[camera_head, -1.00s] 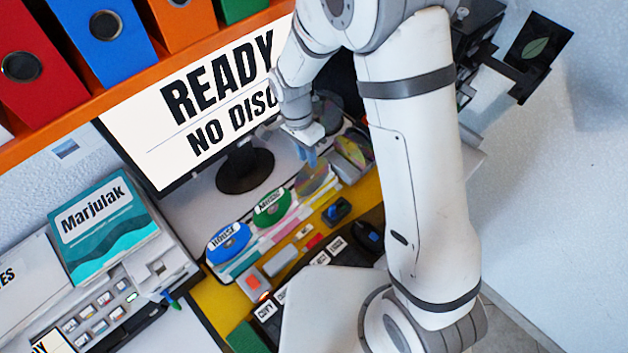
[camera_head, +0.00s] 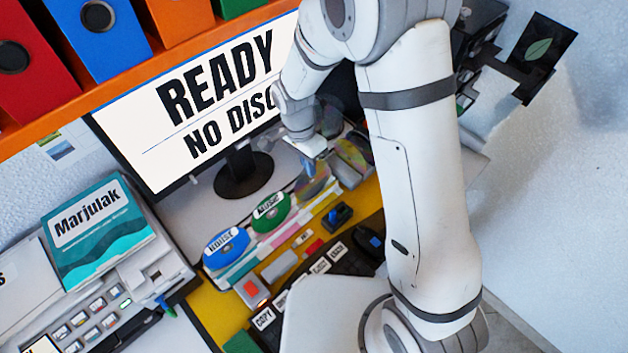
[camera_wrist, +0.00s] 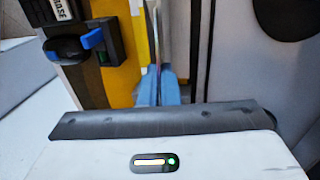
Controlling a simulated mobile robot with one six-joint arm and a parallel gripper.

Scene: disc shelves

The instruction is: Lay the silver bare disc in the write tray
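Bare shiny discs stand on edge in a row; one (camera_head: 313,187) is right below my gripper (camera_head: 309,166) in the head view, and others (camera_head: 352,157) stand further right. I cannot tell from the sheen which is the silver one. In the wrist view the blue fingers of my gripper (camera_wrist: 158,88) are close together, pointing at a thin upright edge (camera_wrist: 158,40), probably a disc seen edge-on. Whether they are closed on it is unclear. I cannot make out the write tray for sure; my arm hides part of the desk.
A blue disc (camera_head: 226,247) and a green disc (camera_head: 270,212) stand left in the row. A monitor (camera_head: 165,110) reading "READY NO DISC" is behind. An orange shelf (camera_head: 110,78) with binders is above.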

